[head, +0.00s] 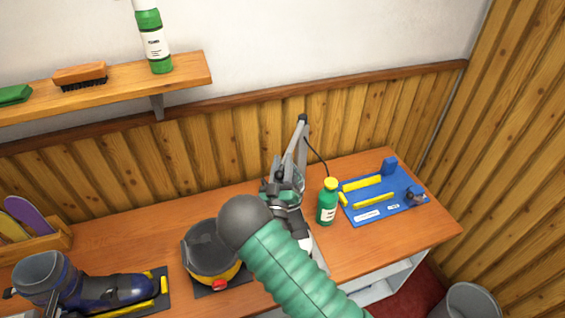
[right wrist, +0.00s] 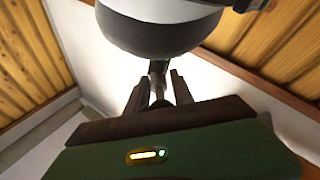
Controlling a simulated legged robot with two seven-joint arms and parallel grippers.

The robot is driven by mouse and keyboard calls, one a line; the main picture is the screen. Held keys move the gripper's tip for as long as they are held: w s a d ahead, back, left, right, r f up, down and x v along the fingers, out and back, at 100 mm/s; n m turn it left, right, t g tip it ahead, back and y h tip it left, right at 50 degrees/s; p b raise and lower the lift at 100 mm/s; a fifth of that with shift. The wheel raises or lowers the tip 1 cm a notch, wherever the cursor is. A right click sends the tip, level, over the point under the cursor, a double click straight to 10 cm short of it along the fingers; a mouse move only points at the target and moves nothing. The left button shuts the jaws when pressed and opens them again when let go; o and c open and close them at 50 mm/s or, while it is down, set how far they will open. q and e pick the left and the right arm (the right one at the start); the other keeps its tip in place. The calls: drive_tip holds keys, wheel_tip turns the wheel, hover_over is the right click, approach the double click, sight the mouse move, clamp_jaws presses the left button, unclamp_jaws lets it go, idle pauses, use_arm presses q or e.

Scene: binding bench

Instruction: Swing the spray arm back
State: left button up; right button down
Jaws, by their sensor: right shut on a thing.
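The spray arm (head: 297,145) is a thin grey jointed arm rising at the back of the bench, with a dark joint at its top. My right gripper (head: 281,182) is at its lower front end, partly hidden by my own green arm. In the right wrist view, my right gripper (right wrist: 158,92) is shut on a narrow grey stem (right wrist: 157,72) below a large rounded grey head (right wrist: 160,32). The stem and head appear to belong to the spray arm.
A green bottle with a yellow cap (head: 327,203) stands just right of the gripper. A blue tool mat (head: 378,212) lies farther right. A dark and yellow round pot (head: 209,254) and a blue boot (head: 110,289) are left. A shelf (head: 190,76) hangs above left.

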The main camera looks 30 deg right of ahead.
drive_tip(key=shift+w+r, duration=0.1)
drive_tip(key=shift+r, duration=0.15)
drive_tip(key=shift+r, duration=0.1)
idle(0.3)
